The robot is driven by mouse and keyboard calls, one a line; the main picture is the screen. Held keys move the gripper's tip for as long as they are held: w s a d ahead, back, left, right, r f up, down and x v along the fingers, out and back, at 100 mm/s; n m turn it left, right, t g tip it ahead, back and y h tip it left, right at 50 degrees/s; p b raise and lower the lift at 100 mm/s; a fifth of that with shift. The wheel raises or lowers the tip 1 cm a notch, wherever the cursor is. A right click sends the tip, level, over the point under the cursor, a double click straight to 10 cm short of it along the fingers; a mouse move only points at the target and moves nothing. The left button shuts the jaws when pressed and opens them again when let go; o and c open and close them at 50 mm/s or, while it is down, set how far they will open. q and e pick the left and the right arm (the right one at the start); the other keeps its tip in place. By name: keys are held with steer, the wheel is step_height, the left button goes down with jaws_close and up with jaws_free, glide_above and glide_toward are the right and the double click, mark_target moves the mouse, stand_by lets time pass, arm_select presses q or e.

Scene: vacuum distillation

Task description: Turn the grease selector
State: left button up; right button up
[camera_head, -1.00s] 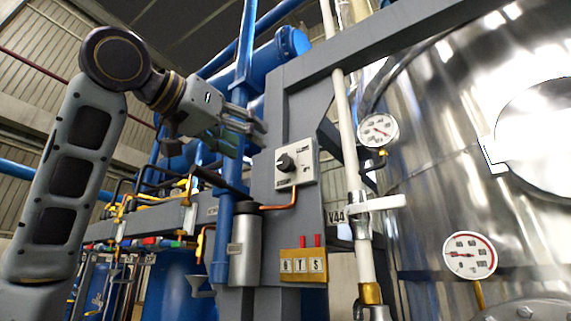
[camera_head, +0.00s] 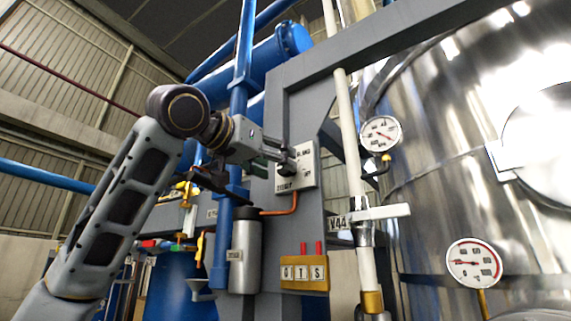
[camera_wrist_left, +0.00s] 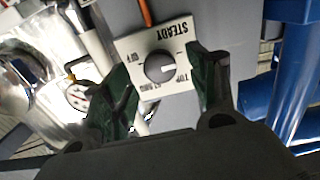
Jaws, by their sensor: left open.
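The grease selector is a pale square plate (camera_head: 307,168) with a round knob, mounted on a grey column. My left gripper (camera_head: 284,158) is in front of the plate and partly hides the knob in the head view. In the wrist view its two green-padded fingers (camera_wrist_left: 165,88) are open, spread on either side of the knob, with nothing between them. My right gripper is not in view.
A white pipe with a valve handle (camera_head: 384,213) and a gauge (camera_head: 381,134) stand to the right, before the large steel vessel (camera_head: 450,150).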

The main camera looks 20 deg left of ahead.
arm_select(q)
steer(key=shift+p+x, duration=0.6)
steer(key=shift+x, duration=1.65)
steer(key=c, duration=1.1)
